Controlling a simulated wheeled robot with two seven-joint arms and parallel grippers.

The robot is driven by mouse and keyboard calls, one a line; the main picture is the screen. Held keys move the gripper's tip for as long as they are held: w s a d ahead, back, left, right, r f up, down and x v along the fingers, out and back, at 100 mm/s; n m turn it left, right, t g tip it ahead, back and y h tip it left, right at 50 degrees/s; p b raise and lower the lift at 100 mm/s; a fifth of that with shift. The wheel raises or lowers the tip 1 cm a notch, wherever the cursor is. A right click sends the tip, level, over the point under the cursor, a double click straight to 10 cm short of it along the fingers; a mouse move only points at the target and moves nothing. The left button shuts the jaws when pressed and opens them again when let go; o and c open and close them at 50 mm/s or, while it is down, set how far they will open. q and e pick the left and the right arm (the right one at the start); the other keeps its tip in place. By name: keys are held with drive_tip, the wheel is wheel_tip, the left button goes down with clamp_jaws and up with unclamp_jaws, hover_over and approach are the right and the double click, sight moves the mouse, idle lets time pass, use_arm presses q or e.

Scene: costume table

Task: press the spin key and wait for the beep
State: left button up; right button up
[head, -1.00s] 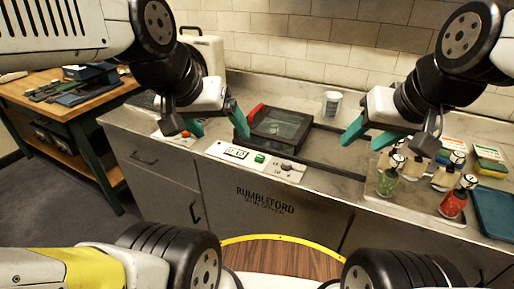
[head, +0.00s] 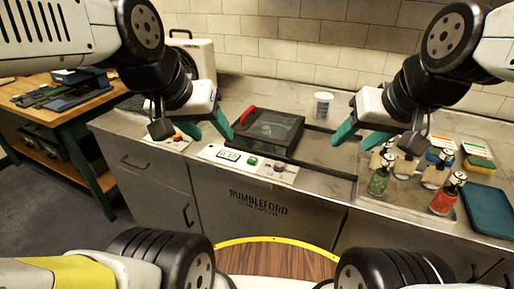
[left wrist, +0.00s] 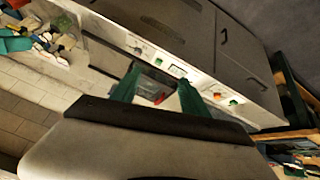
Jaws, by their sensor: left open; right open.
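A spinner with a dark, see-through lid (head: 268,131) and a red handle (head: 247,115) is set in the counter, its lid down. Its front panel (head: 205,151) carries a display (head: 229,156), a green key (head: 252,161) and a round knob (head: 279,168). I cannot read which key is spin. My left gripper (head: 205,128) is open and empty, above the counter left of the lid and apart from the green key. In the left wrist view, the panel's display (left wrist: 178,71) shows beyond its open fingers (left wrist: 158,90). My right gripper (head: 357,138) is open and empty, right of the lid.
A tray (head: 404,204) with several pump bottles, including a green one (head: 379,182) and a red one (head: 444,200), stands at right. A white cup (head: 323,104) stands behind. A wooden bench (head: 62,115) is at left.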

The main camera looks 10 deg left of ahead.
use_arm(q)
clamp_jaws()
idle(1.4)
